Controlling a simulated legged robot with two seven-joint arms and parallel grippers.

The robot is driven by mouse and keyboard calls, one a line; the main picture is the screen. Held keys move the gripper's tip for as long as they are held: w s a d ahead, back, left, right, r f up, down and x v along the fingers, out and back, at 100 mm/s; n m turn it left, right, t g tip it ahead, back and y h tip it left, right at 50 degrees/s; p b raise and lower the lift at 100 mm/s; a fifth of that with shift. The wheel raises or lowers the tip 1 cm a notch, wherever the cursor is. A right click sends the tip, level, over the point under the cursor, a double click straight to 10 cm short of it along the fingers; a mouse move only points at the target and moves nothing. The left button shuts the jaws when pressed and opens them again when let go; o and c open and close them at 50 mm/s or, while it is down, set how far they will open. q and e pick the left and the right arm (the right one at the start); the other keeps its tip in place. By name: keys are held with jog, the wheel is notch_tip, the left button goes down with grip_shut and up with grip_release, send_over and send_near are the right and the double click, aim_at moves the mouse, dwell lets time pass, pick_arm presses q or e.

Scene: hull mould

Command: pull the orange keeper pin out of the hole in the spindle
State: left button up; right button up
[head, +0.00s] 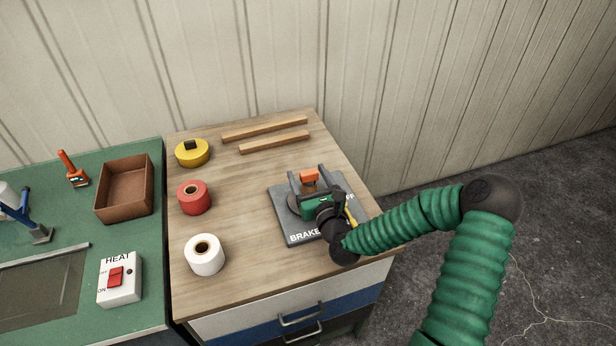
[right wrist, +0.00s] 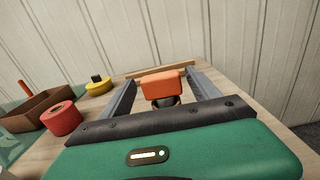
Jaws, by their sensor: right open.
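The orange keeper pin (head: 309,176) has a block-like head and stands at the spindle (head: 311,187) on the grey brake plate (head: 284,226). In the right wrist view the orange head (right wrist: 161,84) shows above a dark round part of the spindle; the hole and the pin's shank are hidden. My right gripper (head: 306,173) is open, with one grey finger on each side of the orange head. In the right wrist view the fingers (right wrist: 164,83) show gaps on both sides of it. My left gripper is not in view.
A yellow handle (head: 350,215) sits beside my right wrist on the plate. Red (head: 194,197), white (head: 204,254) and yellow (head: 192,153) rolls stand left on the wooden top. Two wood strips (head: 265,129) lie behind. A brown tray (head: 125,190) and a heat switch box (head: 119,279) are on the green bench.

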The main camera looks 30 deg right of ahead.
aim_at(309, 172)
jog(key=shift+s+d, duration=0.1)
jog(key=shift+d, duration=0.1)
jog(key=shift+c, duration=1.5)
jog(key=c, duration=1.1)
notch_tip(309, 172, up, 10)
jog(key=p, duration=0.2)
jog(key=shift+f+p, duration=0.2)
jog(key=shift+p, duration=0.15)
notch_tip(309, 172, up, 3)
jog(key=p, duration=0.3)
jog(key=shift+r, duration=0.15)
jog(key=shift+p, duration=0.3)
